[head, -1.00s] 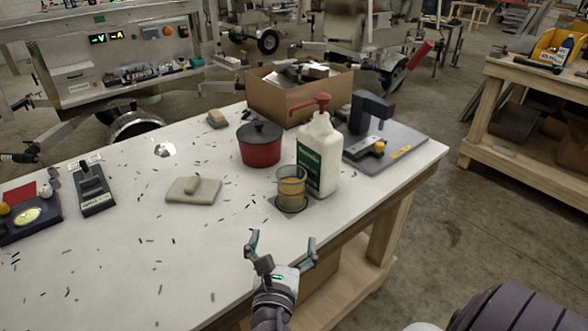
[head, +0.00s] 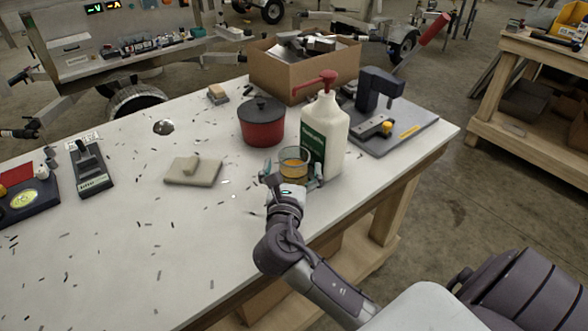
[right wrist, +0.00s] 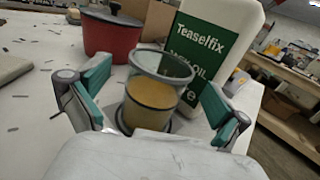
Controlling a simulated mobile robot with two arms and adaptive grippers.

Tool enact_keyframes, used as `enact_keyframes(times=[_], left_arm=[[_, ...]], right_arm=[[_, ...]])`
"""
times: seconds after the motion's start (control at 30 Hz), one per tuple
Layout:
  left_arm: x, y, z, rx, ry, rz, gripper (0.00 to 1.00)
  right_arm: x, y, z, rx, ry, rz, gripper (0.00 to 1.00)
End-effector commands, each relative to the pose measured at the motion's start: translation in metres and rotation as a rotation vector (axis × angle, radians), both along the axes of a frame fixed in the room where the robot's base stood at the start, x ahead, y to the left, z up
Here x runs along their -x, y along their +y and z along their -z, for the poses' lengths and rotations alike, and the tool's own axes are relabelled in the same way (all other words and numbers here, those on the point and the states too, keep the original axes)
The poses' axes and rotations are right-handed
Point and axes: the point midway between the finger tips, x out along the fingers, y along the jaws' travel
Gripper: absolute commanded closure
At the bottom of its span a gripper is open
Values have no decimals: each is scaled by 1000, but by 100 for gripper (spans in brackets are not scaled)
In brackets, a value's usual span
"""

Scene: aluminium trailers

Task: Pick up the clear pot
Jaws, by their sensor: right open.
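The clear pot (head: 294,161) is a see-through cup with an amber filling, standing upright on the white table. In the right wrist view the pot (right wrist: 153,98) stands on a dark round base between my open fingers. My right gripper (head: 293,180) is open around the pot; its teal-padded fingers show at both sides in the right wrist view (right wrist: 155,105). I see gaps between the fingers and the pot. The gripper hides the pot's lower part in the head view. My left gripper is not in view.
A white Teaselfix bottle (head: 324,135) with a red pump stands close behind and right of the pot. A red lidded pot (head: 262,125) is behind left. Dark scraps litter the white table (head: 130,215).

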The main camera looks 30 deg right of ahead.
Motion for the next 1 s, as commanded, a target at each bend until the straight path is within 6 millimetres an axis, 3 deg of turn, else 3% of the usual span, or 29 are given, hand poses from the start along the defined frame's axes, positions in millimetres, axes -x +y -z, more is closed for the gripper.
enact_keyframes(times=[0.2,0.47,0.87,1.0], left_arm=[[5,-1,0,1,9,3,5],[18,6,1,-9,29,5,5],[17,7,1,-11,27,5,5],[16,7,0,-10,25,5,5]], right_arm=[[-19,-17,-1,2,1,1,0],[-20,-18,0,0,1,0,2],[-20,-18,0,0,1,0,68],[-20,-18,-1,1,0,0,71]])
